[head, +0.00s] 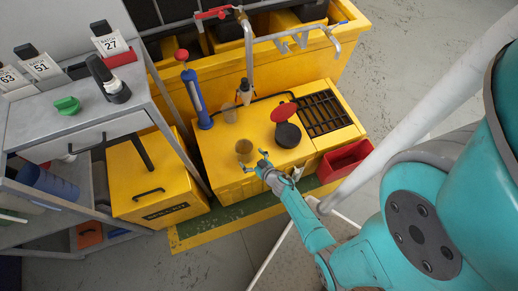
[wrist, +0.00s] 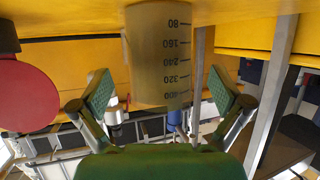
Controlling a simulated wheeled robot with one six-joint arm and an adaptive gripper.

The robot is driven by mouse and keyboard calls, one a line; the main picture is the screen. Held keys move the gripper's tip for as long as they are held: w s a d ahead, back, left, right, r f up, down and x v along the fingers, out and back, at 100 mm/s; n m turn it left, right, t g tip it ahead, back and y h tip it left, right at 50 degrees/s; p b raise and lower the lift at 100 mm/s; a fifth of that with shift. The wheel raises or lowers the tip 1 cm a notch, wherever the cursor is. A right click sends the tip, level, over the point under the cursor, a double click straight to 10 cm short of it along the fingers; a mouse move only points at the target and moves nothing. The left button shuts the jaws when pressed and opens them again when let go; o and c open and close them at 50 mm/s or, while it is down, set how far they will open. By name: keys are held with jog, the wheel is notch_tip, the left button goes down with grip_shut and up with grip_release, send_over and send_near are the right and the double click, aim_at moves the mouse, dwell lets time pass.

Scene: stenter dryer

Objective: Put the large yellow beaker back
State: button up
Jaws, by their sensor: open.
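The large yellow beaker (head: 243,150) stands on the yellow bench top (head: 225,170) near its front edge, a see-through yellowish cup. My gripper (head: 263,160) is beside it on the right, its jaws spread open toward it. In the wrist view the picture is upside down. The beaker (wrist: 160,55), with dark marks from 80 to 400, sits between the two open green finger pads, with a gap visible on each side. Neither pad appears to touch it.
A smaller clear beaker (head: 230,114) stands behind. A black grate (head: 325,113) and red bin (head: 345,160) lie farther right. A yellow box (head: 155,182) stands left.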

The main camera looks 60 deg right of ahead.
jog(key=s+a+r+n+t, duration=0.1)
jog(key=s+a+r, duration=0.9)
jog(key=s+a, duration=0.15)
jog(key=s+a+r+y, duration=0.1)
jog(key=s+a+r, duration=0.2)
jog(key=r, duration=0.7)
jog(key=s+a+r+n+y, duration=0.1)
jog(key=s+a+r, duration=0.1)
jog(key=s+r, duration=0.5)
jog(key=s+a+r+n+t+y, duration=0.1)
jog(key=s+a+r, duration=0.2)
jog(key=r, duration=1.1)
jog(key=s, duration=0.3)
jog(key=shift+a+r+y, duration=0.15)
jog(key=shift+a+y, duration=0.15)
